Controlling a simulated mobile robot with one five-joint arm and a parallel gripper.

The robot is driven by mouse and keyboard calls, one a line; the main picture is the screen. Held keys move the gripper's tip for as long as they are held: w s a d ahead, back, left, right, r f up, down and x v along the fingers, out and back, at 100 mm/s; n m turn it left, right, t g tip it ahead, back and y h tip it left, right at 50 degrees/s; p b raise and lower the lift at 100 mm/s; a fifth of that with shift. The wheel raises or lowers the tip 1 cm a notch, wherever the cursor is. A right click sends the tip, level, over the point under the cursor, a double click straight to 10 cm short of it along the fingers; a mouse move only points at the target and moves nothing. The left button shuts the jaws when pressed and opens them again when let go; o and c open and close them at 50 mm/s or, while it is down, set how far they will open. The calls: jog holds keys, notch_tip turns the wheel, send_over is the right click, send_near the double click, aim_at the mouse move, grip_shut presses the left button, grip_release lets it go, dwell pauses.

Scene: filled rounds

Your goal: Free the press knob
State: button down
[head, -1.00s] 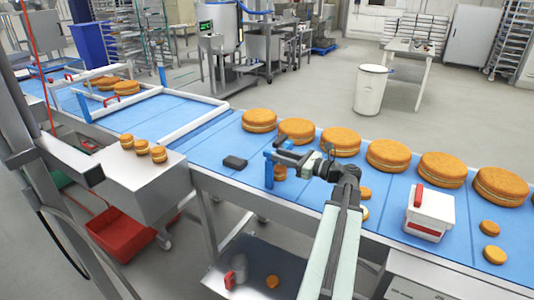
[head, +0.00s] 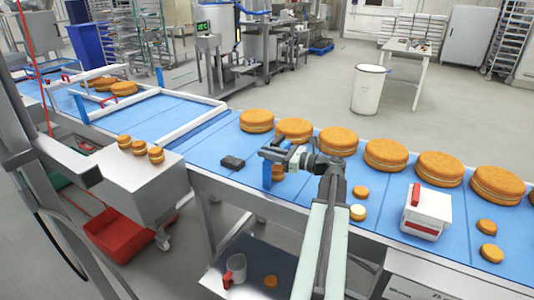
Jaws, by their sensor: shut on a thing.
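My gripper (head: 273,174) has blue fingers and is over the blue belt, near its front edge. It is shut on a small orange round cake (head: 278,172), mostly hidden by the fingers and wrist. Whether the cake touches the belt I cannot tell. A small dark block (head: 232,162) lies on the belt just left of my gripper, apart from it. I cannot tell whether this block is the press knob. A white box (head: 428,215) with a red handle (head: 415,194) stands on the belt at the right.
Large filled rounds (head: 338,141) line the belt's far side. Two small rounds (head: 360,192) lie right of my arm, others by the white box. Three small rounds (head: 140,148) sit on a grey housing (head: 135,178). A mug (head: 236,270) stands on the lower shelf. White rails (head: 180,92) frame the left belt.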

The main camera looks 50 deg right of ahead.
jog(key=shift+w+d+n+g+y, duration=0.15)
jog(key=shift+n+g+y, duration=0.35)
jog(key=shift+n+y, duration=0.5)
jog(key=shift+y, duration=0.5)
jog(key=c, duration=1.6)
grip_release()
jog(key=shift+a, duration=0.2)
